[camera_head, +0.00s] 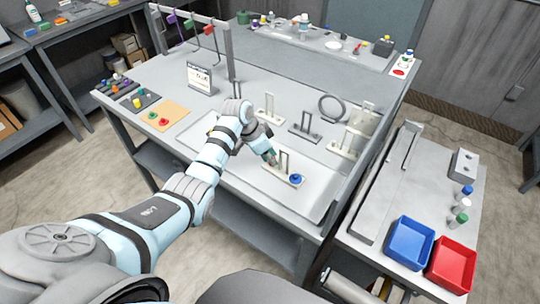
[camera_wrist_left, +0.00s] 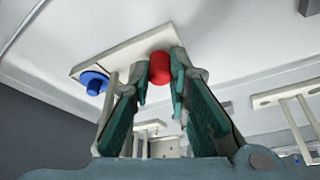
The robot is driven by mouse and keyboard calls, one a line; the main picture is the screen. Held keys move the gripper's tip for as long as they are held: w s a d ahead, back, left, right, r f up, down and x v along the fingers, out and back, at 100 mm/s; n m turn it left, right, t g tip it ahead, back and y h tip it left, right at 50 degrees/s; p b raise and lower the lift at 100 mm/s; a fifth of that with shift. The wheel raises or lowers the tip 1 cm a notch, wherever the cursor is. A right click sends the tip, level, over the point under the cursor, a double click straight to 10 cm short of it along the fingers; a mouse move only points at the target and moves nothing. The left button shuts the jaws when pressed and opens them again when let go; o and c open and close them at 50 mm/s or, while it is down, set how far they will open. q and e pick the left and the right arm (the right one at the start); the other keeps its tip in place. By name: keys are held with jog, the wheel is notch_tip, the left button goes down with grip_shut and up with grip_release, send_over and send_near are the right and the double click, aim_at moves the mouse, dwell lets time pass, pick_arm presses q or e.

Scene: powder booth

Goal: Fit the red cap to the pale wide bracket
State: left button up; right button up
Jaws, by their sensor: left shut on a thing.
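The pale wide bracket (camera_head: 283,173) lies at the front of the bench, with upright posts on its plate. A blue cap (camera_head: 296,179) sits on its right end. My left gripper (camera_head: 271,158) reaches down to its left end. In the left wrist view, the fingers are shut on the red cap (camera_wrist_left: 160,70), at the end of the bracket's plate (camera_wrist_left: 127,48) away from the blue cap (camera_wrist_left: 93,82). I cannot tell whether the red cap is seated on the plate or just above it. The head view does not show this cap clearly. My right gripper is not in view.
Other brackets stand behind: a pale one (camera_head: 268,117), a dark one (camera_head: 304,133) and another pale one (camera_head: 342,151). An orange mat (camera_head: 172,113) with small caps lies at the left. Blue (camera_head: 409,243) and red (camera_head: 452,265) bins stand on the right-hand table.

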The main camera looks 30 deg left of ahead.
pick_arm(q)
jog(key=o, duration=0.8)
jog(key=v, duration=1.2)
